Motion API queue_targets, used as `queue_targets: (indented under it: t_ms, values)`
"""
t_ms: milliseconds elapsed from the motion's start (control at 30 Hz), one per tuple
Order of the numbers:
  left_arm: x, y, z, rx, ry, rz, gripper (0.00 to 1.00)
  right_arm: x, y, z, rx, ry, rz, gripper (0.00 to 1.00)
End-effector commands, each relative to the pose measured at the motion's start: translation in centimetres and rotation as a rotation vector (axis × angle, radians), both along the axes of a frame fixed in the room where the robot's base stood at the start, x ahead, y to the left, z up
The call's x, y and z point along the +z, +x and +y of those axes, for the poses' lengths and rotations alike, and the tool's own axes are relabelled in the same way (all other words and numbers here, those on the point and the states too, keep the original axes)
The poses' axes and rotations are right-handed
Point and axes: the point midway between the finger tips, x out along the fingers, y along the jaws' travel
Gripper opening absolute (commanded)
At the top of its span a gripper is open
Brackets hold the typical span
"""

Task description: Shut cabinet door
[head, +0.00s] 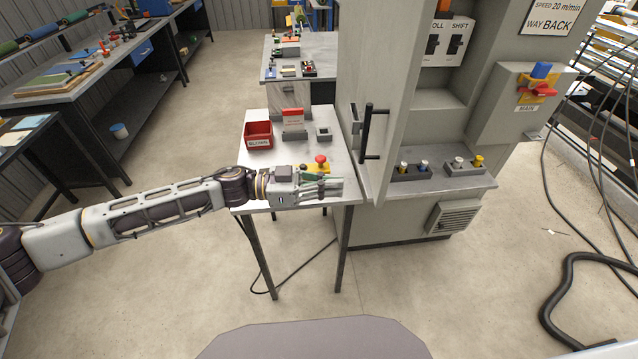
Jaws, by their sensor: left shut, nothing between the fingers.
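The grey cabinet (432,212) stands right of centre. A tall grey panel with a black vertical bar handle (367,132) stands at its left front and looks like the cabinet door (392,100). It appears swung out, seen at a steep angle, with its handle side facing left; how far it is open is hard to tell. My left gripper (338,188) is shut and empty, over the front of the small table, left of the door's lower edge and apart from the handle. My right gripper is not in view.
Buttons line the cabinet's ledge (470,182). Black cables lie on the floor at right. The floor in front is open.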

Motion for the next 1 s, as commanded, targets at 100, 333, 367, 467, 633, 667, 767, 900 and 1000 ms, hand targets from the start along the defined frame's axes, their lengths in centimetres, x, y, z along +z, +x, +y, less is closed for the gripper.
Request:
queue_targets:
  t_ms: [100,333,367,467,633,667,767,900,1000]
  values:
    - [0.1,-0.1,-1.3,-0.002,-0.001,0.000,0.00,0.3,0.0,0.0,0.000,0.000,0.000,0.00]
    - [0.1,-0.3,-3.5,-0.002,-0.001,0.000,0.00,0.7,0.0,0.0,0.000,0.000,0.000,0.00]
    - [0.1,-0.3,-3.8,-0.002,-0.001,0.000,0.00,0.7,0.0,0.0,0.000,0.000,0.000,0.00]
    - [0.1,-0.5,-4.8,-0.002,-0.001,0.001,0.00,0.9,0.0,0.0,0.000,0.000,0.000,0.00]
    - [0.1,-0.6,-6.1,-0.002,0.000,0.001,0.00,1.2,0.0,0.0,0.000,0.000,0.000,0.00]
    - [0.1,-0.6,-6.3,-0.001,0.000,0.001,0.00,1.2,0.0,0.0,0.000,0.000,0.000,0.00]
    - [0.0,-0.6,-6.8,0.000,0.000,0.001,0.00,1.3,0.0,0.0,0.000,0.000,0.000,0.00]
    - [0.0,-0.6,-7.1,0.000,0.000,0.001,0.00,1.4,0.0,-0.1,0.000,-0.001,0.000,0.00]
    - [0.0,-0.6,-7.1,0.000,0.000,0.001,0.00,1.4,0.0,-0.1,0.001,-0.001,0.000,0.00]
